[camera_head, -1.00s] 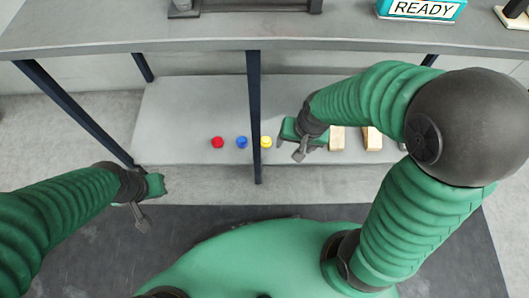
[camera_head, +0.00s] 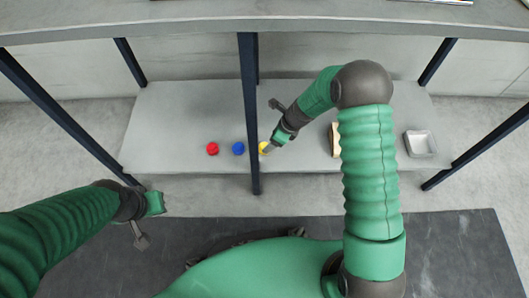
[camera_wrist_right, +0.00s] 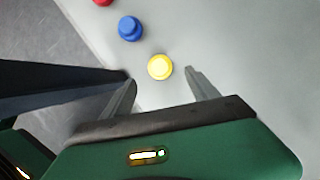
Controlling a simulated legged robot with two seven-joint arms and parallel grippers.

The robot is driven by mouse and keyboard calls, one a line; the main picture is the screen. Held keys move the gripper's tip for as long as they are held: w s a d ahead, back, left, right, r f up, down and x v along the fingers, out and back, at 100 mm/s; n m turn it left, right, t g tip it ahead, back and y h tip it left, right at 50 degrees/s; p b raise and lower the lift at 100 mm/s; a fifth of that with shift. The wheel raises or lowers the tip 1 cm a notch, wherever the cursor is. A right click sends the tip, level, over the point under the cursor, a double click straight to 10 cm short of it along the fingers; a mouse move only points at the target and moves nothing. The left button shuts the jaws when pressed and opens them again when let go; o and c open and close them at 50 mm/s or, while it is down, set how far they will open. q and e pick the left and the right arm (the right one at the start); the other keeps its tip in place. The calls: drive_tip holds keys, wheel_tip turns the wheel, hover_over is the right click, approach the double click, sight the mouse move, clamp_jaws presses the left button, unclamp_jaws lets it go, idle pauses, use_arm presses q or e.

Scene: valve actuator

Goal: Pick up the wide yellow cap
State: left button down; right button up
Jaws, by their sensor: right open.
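The yellow cap (camera_head: 263,147) sits on the grey lower shelf (camera_head: 185,125), just right of a dark table leg. My right gripper (camera_head: 268,148) is at the cap in the head view and partly covers it. In the right wrist view the round yellow cap (camera_wrist_right: 160,67) lies just beyond the two open fingertips (camera_wrist_right: 160,78), roughly between them, with nothing held. I cannot tell whether a finger touches it. My left gripper (camera_head: 145,220) hangs over the floor at lower left, away from the shelf; its jaw opening is unclear.
A blue cap (camera_head: 238,148) and a red cap (camera_head: 212,149) stand to the left of the yellow one. The dark table leg (camera_head: 250,110) rises close beside my right gripper. A wooden block (camera_head: 335,140) and a metal tray (camera_head: 420,144) lie to the right.

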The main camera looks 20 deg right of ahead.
drive_tip(key=b+x, duration=0.3)
drive_tip(key=x, duration=0.3)
drive_tip(key=shift+w+a+f+b, duration=0.1)
drive_tip(key=shift+a+f+b, duration=0.1)
drive_tip(key=shift+f+b, duration=0.15)
drive_tip(key=shift+r, duration=0.2)
drive_tip(key=c, duration=1.4)
drive_tip(key=shift+r, duration=0.1)
